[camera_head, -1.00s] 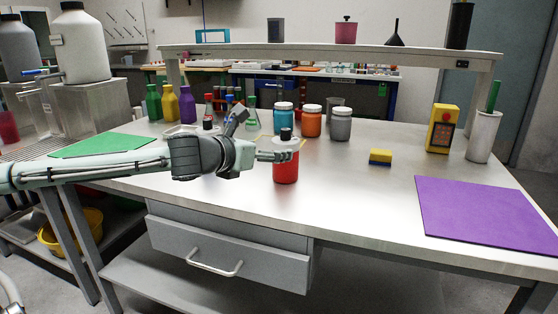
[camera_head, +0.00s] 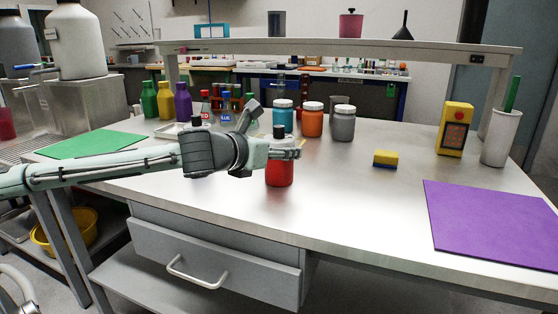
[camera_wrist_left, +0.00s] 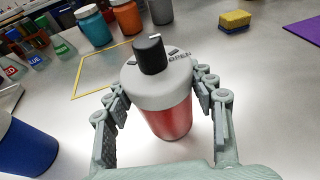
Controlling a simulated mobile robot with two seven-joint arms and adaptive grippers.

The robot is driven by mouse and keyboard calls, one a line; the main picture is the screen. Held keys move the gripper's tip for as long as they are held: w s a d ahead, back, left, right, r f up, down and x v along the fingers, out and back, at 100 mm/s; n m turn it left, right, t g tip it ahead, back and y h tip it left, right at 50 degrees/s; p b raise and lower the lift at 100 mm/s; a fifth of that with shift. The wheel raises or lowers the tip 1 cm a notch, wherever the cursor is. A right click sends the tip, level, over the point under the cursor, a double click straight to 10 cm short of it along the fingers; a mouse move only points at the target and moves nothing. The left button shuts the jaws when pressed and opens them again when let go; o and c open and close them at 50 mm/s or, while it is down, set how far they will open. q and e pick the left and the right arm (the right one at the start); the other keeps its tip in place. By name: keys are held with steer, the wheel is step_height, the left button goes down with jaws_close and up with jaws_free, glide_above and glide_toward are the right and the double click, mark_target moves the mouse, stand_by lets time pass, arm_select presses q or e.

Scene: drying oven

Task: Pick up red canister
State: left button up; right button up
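The red canister (camera_head: 280,174) stands upright on the metal bench, with a pale top and a black cap. In the left wrist view the canister (camera_wrist_left: 168,118) stands between the two fingers of my left gripper (camera_wrist_left: 160,92). The fingers are spread on either side of its upper part, and I see no clear firm contact. In the head view the left gripper (camera_head: 286,152) reaches it from the left and covers part of its top. My right gripper is not in view.
Behind the canister stand teal (camera_head: 283,117), orange (camera_head: 312,121) and grey (camera_head: 344,124) jars. A blue cylinder (camera_wrist_left: 24,142) is near the left finger. A yellow outline (camera_wrist_left: 84,68) lies on the bench. A sponge (camera_head: 385,159) and purple mat (camera_head: 490,222) are right.

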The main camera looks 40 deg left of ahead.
arm_select(q)
steer(key=c, duration=0.5)
steer(key=shift+c, duration=0.2)
